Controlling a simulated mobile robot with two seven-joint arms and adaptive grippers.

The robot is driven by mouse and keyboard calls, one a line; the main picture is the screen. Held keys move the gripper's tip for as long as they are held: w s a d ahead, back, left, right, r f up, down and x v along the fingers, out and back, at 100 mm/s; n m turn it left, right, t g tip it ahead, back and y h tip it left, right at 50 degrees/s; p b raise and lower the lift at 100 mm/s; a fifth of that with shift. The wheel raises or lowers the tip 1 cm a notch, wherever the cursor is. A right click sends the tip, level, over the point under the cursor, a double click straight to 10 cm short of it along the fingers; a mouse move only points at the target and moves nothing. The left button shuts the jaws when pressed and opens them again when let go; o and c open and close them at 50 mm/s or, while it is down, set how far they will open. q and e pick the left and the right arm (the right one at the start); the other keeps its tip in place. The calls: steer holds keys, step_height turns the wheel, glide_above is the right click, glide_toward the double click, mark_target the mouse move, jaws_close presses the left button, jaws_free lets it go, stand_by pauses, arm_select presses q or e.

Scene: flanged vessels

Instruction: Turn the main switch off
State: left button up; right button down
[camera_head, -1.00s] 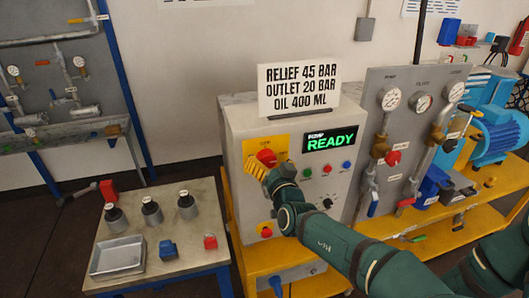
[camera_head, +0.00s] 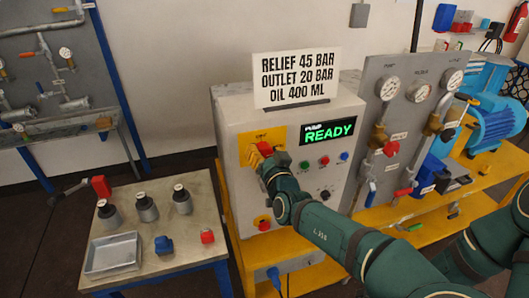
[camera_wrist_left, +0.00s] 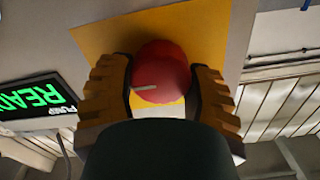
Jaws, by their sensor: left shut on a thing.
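The main switch is a red rotary knob (camera_head: 264,148) on a yellow plate (camera_head: 249,139) on the front of the grey control cabinet (camera_head: 228,122). A pale pointer mark on the knob lies nearly level in that view. The plate's lettering is too small to read. My right gripper is not in view.
A green READY display (camera_head: 328,133) and small coloured buttons are right of the knob. A red button (camera_head: 263,223) sits lower down. A side table (camera_head: 130,235) with bottles and a tray stands left. A gauge panel (camera_head: 400,130) stands right.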

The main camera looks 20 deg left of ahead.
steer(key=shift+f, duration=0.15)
arm_select(q)
steer(key=n+b, duration=0.2)
steer(key=n, duration=0.1)
steer(key=shift+a+f+n, duration=0.1)
steer(key=shift+n, duration=0.2)
steer(key=n+b, duration=0.3)
steer(key=n, duration=0.2)
steer(key=shift+s+a+b, duration=0.1)
steer(key=shift+b, duration=0.25)
steer(key=n+b, duration=0.3)
steer(key=n, duration=0.2)
steer(key=shift+f+n, duration=0.1)
steer(key=shift+n, duration=0.3)
steer(key=shift+n+b, duration=1.55)
steer(key=shift+n, duration=0.25)
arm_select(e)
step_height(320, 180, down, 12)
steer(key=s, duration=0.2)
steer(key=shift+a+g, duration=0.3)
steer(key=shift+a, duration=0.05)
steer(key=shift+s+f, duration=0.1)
arm_select(q)
steer(key=o, duration=1.2)
